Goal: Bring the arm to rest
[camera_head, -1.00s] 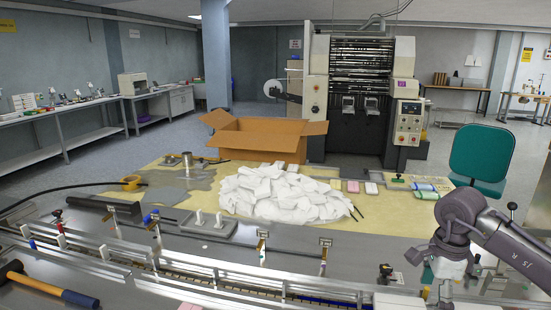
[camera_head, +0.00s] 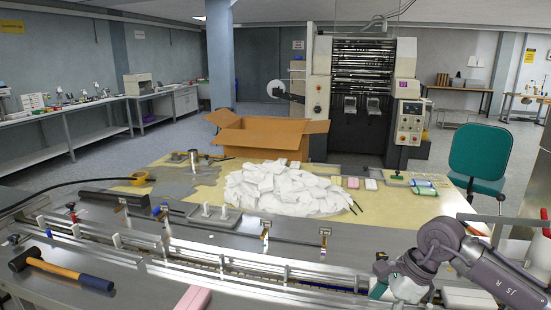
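My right arm (camera_head: 485,275) comes in from the right edge and reaches over the front right part of the machine. Its wrist is bent downward, and my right gripper (camera_head: 405,290) is low over the machine near the bottom edge. Its fingers are not clear, so I cannot tell whether it is open or shut, and I see nothing held in it. My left arm and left gripper are not in view.
A long steel conveyor (camera_head: 200,262) crosses the front. A hammer (camera_head: 62,271) and a pink block (camera_head: 193,299) lie near it. Behind are a heap of white packets (camera_head: 285,190) and an open cardboard box (camera_head: 265,137). A green chair (camera_head: 480,155) stands at right.

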